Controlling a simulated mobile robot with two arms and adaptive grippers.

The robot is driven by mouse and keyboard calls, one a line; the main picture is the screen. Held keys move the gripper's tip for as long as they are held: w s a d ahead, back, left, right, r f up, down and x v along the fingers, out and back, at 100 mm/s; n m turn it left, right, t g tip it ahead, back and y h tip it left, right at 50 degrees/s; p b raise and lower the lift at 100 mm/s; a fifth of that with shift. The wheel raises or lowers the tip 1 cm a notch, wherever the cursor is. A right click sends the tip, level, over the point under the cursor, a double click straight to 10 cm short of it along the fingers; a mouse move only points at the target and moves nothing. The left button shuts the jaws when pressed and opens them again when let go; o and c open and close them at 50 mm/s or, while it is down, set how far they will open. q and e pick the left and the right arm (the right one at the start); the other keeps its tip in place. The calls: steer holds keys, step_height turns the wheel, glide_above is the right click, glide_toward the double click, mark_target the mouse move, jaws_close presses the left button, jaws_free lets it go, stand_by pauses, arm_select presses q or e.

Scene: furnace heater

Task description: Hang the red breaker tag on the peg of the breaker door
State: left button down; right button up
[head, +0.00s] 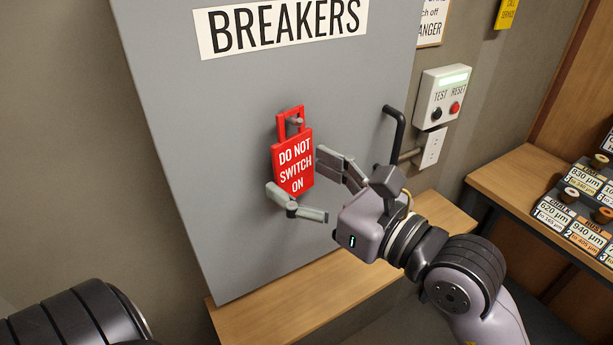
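The red breaker tag (293,168) reads "DO NOT SWITCH ON". It hangs by its red loop at the grey peg (296,121) on the grey breaker door (230,110), slightly tilted. The peg shows inside the loop's opening. My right gripper (296,173) is open, with one finger right of the tag and the other at its lower left edge. The fingers are spread wide; whether either one touches the tag I cannot tell. My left gripper is out of view; only part of my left arm shows at the lower left.
A black door handle (392,135) stands out just right of my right gripper. A white test/reset box (441,97) is on the wall behind. A wooden ledge (300,308) runs below the door. Labelled items sit on a wooden bench (515,177) at right.

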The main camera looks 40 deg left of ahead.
steer(key=shift+o, duration=0.9)
